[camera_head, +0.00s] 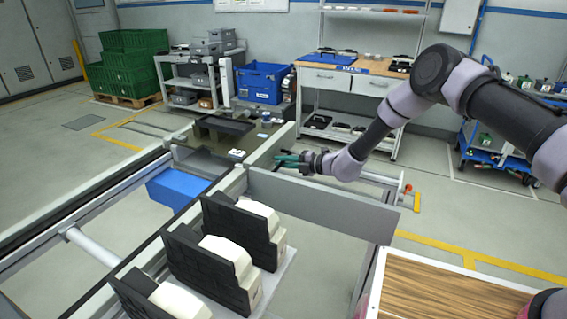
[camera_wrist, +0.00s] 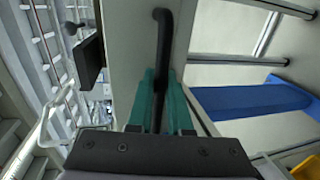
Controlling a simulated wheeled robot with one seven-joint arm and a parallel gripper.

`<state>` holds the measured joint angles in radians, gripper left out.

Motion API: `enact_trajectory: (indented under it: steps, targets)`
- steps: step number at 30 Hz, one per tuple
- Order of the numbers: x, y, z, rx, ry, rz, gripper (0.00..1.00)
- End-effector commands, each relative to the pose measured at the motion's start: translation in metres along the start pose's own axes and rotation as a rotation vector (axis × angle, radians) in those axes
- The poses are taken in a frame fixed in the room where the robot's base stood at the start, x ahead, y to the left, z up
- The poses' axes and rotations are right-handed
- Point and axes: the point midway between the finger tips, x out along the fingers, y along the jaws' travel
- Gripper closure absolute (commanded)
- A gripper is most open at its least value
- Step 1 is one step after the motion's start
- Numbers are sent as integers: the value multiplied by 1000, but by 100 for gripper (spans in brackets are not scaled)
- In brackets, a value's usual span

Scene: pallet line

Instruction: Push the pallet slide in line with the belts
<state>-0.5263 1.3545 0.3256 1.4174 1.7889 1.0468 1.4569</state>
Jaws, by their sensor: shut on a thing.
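My gripper (camera_head: 285,160) has teal fingers, which also show in the wrist view (camera_wrist: 160,95). They are closed around a black bar handle (camera_wrist: 163,55). The handle is fixed to a light grey plate (camera_wrist: 128,40), which seems to be part of the pallet slide. In the head view the handle is hidden behind the fingers, beside a light grey beam (camera_head: 272,146). A dark platform (camera_head: 222,130) with small items lies left of this beam. The belt line (camera_head: 112,192) runs from the front left toward it. I cannot tell exactly how slide and belts line up.
Several black-and-white parts (camera_head: 240,225) stand in a row in the foreground. A grey side panel (camera_head: 320,200) lies below my arm. A blue box (camera_head: 178,187) sits between the rails. A wood-topped table (camera_head: 440,290) is at front right. Open floor lies beyond.

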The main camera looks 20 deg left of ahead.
Motion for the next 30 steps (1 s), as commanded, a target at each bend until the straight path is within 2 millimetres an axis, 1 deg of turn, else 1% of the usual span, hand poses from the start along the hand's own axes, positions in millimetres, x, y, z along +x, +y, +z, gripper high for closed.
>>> enact_trajectory:
  steps: [1, 2, 3, 4, 13, 17, 20, 27, 30]
  targets:
    - [2, 2, -1, -1, 1, 3, 100]
    - [2, 2, -1, -1, 1, 3, 75]
    - [2, 2, -1, -1, 1, 3, 60]
    - [2, 2, -1, -1, 1, 3, 53]
    - [2, 3, -1, -1, 1, 5, 53]
    - [-6, 2, 0, 1, 0, 4, 53]
    - [-22, 2, 1, 1, -2, 2, 53]
    - [-71, 1, 0, 2, -1, 1, 53]
    - [-87, 1, 0, 0, 0, 1, 53]
